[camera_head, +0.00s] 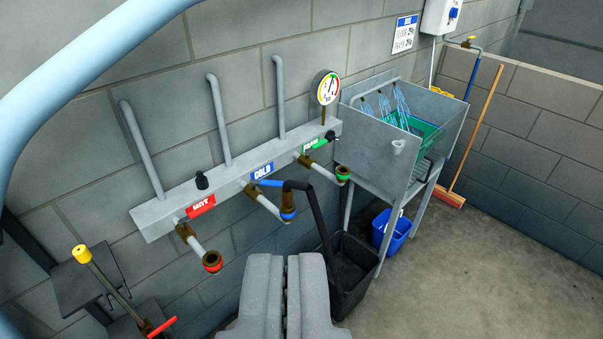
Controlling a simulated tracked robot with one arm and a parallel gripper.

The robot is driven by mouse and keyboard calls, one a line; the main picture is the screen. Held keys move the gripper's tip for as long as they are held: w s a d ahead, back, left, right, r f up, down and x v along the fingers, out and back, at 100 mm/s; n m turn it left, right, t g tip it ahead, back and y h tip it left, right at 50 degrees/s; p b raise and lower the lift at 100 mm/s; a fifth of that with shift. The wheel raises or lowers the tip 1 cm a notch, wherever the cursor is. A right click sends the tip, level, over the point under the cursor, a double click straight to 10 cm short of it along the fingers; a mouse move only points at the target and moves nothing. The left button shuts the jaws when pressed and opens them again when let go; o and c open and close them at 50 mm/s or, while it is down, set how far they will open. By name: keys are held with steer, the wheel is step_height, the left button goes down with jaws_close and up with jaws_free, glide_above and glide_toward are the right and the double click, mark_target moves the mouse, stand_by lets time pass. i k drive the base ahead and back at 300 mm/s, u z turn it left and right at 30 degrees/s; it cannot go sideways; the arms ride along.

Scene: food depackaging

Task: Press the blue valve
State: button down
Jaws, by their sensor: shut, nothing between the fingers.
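A grey manifold (155,217) runs along the block wall, with a red HOT label, a blue COLD label and a green label. The blue valve (271,183) is a blue lever by the COLD label, at the middle outlet, above a pipe ending in a blue-ringed fitting (288,211). A black bar or hose passes close to the lever's right end; I cannot tell if they touch. My gripper (288,262) is at the bottom centre, its two grey fingers closed together with nothing between them. Its tips appear below the blue-ringed fitting in the picture, apart from the lever.
A red-ringed outlet (212,262) sticks out at left and a green-ringed one (343,173) at right. A black bin (352,262), a blue bucket (392,230), a metal sink (375,150) and a broom (476,130) stand to the right. The floor at right is clear.

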mark_target(263, 182)
steer(key=z, duration=0.15)
steer(key=i, duration=1.6)
steer(key=u, duration=0.45)
